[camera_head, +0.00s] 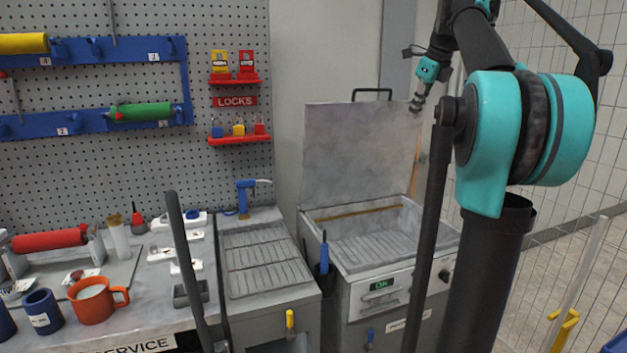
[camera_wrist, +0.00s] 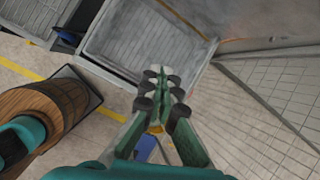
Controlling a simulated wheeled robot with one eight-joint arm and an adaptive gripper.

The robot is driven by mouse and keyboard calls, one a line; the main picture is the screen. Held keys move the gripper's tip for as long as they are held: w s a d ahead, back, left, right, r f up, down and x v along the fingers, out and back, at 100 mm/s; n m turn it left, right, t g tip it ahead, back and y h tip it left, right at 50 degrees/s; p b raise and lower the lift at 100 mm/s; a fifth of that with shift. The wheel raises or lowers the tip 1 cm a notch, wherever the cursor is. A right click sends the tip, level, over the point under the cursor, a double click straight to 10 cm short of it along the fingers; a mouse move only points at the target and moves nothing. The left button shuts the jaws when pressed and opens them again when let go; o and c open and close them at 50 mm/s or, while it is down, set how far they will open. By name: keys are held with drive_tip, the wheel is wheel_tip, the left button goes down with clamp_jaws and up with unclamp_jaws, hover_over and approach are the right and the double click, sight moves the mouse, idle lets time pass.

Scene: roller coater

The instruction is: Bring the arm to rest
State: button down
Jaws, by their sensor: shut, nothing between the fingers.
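My arm, dark with teal joints, rises at the right of the head view and folds over at the top. My gripper (camera_head: 417,103) hangs small in front of the right edge of the raised grey lid (camera_head: 355,150). In the wrist view my gripper (camera_wrist: 160,75) has its green fingers together with dark pads, and nothing is between them. Below it in that view is the open grey basin (camera_wrist: 140,40) of the washing unit. My gripper touches nothing that I can make out.
The washing unit (camera_head: 375,295) stands open beside a ribbed drain tray (camera_head: 262,262). The bench at left holds an orange mug (camera_head: 95,300), a blue mug (camera_head: 43,312) and a red roller (camera_head: 50,240). A wire fence (camera_head: 590,240) bounds the right side.

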drive_tip(key=s+a+f+n, duration=0.2)
drive_tip(key=f+n, duration=0.2)
drive_tip(key=f, duration=0.5)
drive_tip(key=s+a+f+n, duration=0.25)
drive_tip(key=f+n, duration=0.25)
drive_tip(key=f, duration=0.3)
drive_tip(key=s+a+f+n, duration=0.2)
drive_tip(key=s+f+n, duration=0.15)
drive_tip(key=f, duration=0.55)
drive_tip(key=s+a+f+n+g+h, duration=0.1)
drive_tip(key=s+a+f+n, duration=0.2)
drive_tip(key=s+f+n, duration=1.2)
drive_tip(key=s+f, duration=0.6)
drive_tip(key=f, duration=0.4)
drive_tip(key=shift+s+a+h, duration=0.15)
drive_tip(key=shift+s+h, duration=0.25)
drive_tip(key=shift+r, duration=0.1)
